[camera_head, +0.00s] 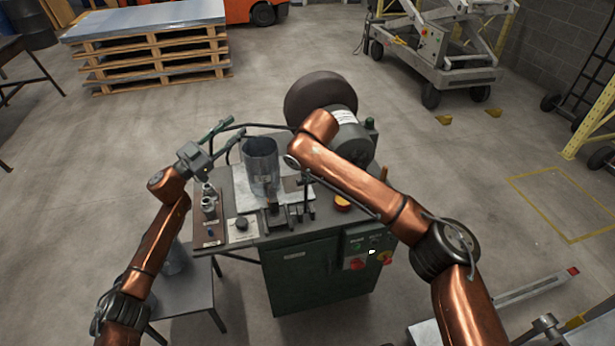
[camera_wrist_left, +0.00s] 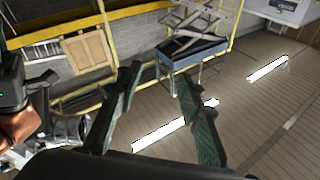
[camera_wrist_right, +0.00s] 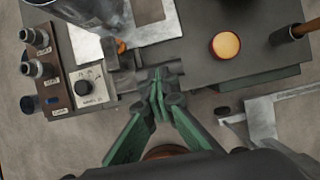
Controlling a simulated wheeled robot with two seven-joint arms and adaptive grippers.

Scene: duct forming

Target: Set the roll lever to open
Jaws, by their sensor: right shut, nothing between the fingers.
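The forming machine (camera_head: 300,262) stands in the middle of the head view. A lever with a brown grip (camera_head: 383,174) rises at its right side; it also shows at the top right of the right wrist view (camera_wrist_right: 292,32). Its label and setting cannot be read. My right gripper (camera_wrist_right: 158,78) is shut and empty above the machine's front edge, between the dial and an orange button, apart from the brown-gripped lever. My right arm covers part of the machine in the head view. My left gripper (camera_head: 224,139) is open and empty, left of the grey metal cylinder (camera_head: 259,165).
A dial plate (camera_wrist_right: 88,88) and a brown panel with knobs (camera_wrist_right: 44,62) lie left of my right gripper. The orange button (camera_wrist_right: 225,45) is to its right. Red controls (camera_head: 356,263) are on the machine front. A grey side table (camera_head: 188,294) stands left.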

